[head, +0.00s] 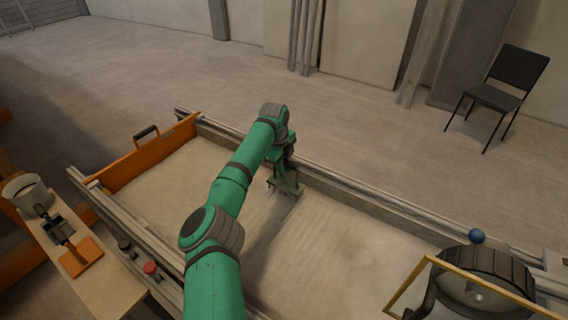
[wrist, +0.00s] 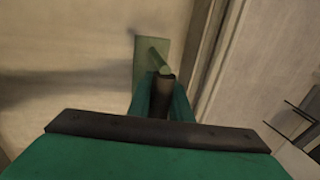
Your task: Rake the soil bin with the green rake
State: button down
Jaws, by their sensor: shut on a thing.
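My gripper (head: 285,160) is at the far side of the soil bin (head: 170,185), over the sand. In the wrist view my gripper (wrist: 160,100) is shut on the dark grip of the green rake (wrist: 140,65). In the head view the green rake (head: 287,187) hangs below the gripper, close to the bin's far wall. Its head is at or just above the sand; I cannot tell if it touches. Faint streaks mark the sand to the right of the rake. The gripper's fingertips are partly hidden in the head view.
An orange end board (head: 148,158) with a black handle closes the bin's left end. Metal rails run along its long sides. A side table (head: 95,285) holds a grey pot (head: 28,194) and an orange-bladed tool (head: 80,257). A dark drum (head: 480,275) with a yellow frame stands at the right.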

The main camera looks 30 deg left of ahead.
aim_at(283, 180)
notch_tip(283, 180, down, 3)
jog(key=shift+f, duration=0.2)
jog(key=shift+s+a+f, duration=0.15)
jog(key=shift+s, duration=0.05)
jog(key=s, duration=1)
jog(key=s+a, duration=0.1)
jog(key=s, duration=1)
jog(key=s+a, duration=0.1)
jog(key=s, duration=1)
jog(key=shift+s+a, duration=0.1)
jog(key=shift+a, duration=0.1)
notch_tip(283, 180, up, 11)
dwell(0.5)
jog(key=shift+r, duration=2)
